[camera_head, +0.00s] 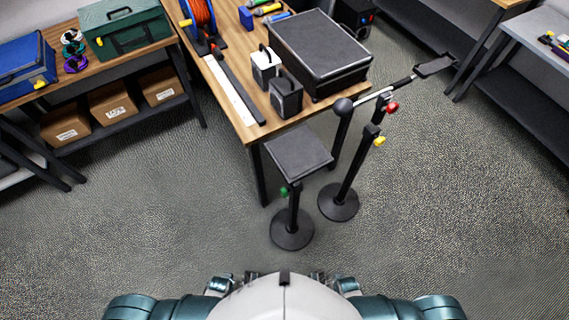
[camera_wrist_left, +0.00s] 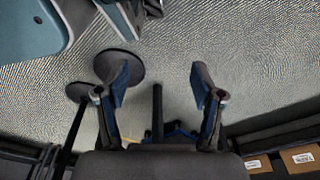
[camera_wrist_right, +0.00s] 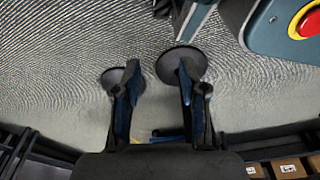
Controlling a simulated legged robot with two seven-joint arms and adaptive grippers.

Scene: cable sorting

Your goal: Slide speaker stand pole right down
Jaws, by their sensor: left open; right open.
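A black stand with a flat square top plate (camera_head: 299,151), a green knob (camera_head: 284,191) and a round base (camera_head: 292,230) stands upright in front of the table. To its right, another upright black stand has a pole (camera_head: 355,164), red and yellow knobs, a round base (camera_head: 338,202) and a boom across its top. My left gripper (camera_wrist_left: 160,82) is open and empty in the left wrist view. My right gripper (camera_wrist_right: 158,75) is open and empty in the right wrist view, its fingers partly covering the round bases beyond. Both grippers are apart from the stands.
The wooden table (camera_head: 228,99) behind the stands holds a black case (camera_head: 320,55), two small speakers and a cable reel. A shelf bench with cardboard boxes is at left. Desks stand at right. The grey floor around the stands is clear.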

